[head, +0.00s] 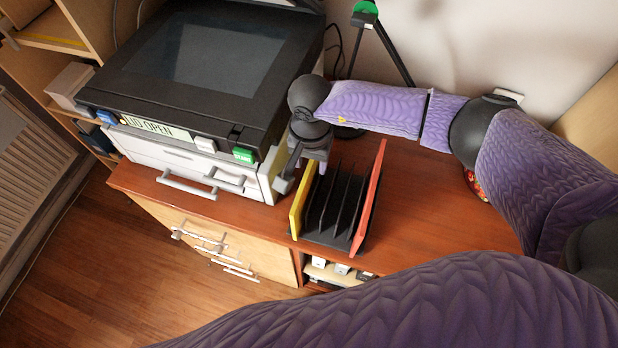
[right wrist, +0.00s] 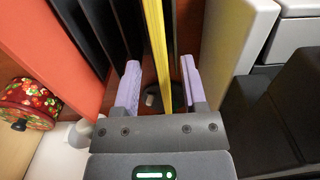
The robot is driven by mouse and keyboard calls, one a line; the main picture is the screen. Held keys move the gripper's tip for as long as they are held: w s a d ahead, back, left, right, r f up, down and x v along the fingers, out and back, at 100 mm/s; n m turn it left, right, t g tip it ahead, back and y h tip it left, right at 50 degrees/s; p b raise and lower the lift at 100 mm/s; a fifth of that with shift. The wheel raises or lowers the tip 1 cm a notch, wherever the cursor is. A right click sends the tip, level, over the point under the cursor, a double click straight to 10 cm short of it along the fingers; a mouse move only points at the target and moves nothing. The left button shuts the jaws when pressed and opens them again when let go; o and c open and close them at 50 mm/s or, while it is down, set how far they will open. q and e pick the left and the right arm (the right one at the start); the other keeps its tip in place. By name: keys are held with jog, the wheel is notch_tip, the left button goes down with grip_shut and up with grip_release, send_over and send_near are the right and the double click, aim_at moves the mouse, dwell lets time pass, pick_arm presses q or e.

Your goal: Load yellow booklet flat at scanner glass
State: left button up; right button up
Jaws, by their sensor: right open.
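The yellow booklet (head: 301,201) stands upright in the left end of a black slotted rack (head: 335,241) on the desk. The scanner (head: 200,70) stands left of the rack, its dark glass (head: 216,52) uncovered and its display reading "LID OPEN". My right gripper (head: 303,172) is at the rack's yellow end. In the right wrist view, the yellow booklet (right wrist: 155,35) shows edge-on between the two lilac fingers of the open gripper (right wrist: 160,82), with gaps on both sides. My left gripper is not in view.
A red booklet (head: 369,200) stands at the rack's right end. A red flowered tin (right wrist: 28,103) shows in the right wrist view. A black stand (head: 388,45) is behind the desk's middle. Bare desk (head: 440,215) lies right of the rack. The scanner front has a green button (head: 243,155).

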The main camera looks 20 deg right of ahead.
aim_at(310, 183)
notch_tip(310, 183, down, 3)
jog(key=shift+a+r, duration=0.1)
grip_shut()
dwell(0.5)
dwell(0.8)
